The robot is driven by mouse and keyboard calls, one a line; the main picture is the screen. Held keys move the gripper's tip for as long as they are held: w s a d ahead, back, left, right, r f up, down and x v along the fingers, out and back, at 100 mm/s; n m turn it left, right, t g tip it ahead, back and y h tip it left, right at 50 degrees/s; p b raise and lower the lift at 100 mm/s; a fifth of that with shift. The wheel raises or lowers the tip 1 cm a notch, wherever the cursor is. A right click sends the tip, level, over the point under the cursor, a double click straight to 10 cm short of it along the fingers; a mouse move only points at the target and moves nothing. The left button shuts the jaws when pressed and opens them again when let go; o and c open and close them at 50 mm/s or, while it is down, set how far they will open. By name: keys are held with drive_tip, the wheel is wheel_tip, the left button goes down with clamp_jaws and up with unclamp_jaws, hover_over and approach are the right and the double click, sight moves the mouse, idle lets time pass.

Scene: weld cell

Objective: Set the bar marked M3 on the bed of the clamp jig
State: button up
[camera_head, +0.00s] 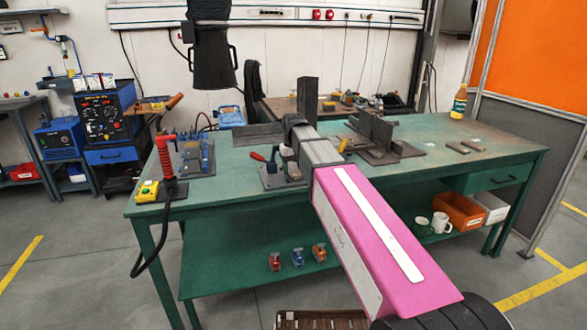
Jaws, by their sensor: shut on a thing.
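My gripper (296,128) is at the far end of my arm, over the green bench. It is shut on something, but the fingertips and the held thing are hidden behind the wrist. A toggle clamp with a red handle (258,157), which looks like part of the clamp jig, stands on a dark base plate (269,181) just left of my wrist. Most of that jig, including its bed, is hidden by my arm. Two small flat bars (458,147) (472,145) lie on the right of the bench. I can read no M3 mark.
A steel fixture (376,132) with upright plates stands right of my arm. A dark upright post (307,98) rises behind my gripper. A bottle (459,102) stands at the back right.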

drive_tip(key=shift+f, duration=0.25)
idle(0.3)
drive_tip(key=o, duration=1)
wheel_tip(320, 180, up, 11)
drive_tip(key=shift+f, duration=0.1)
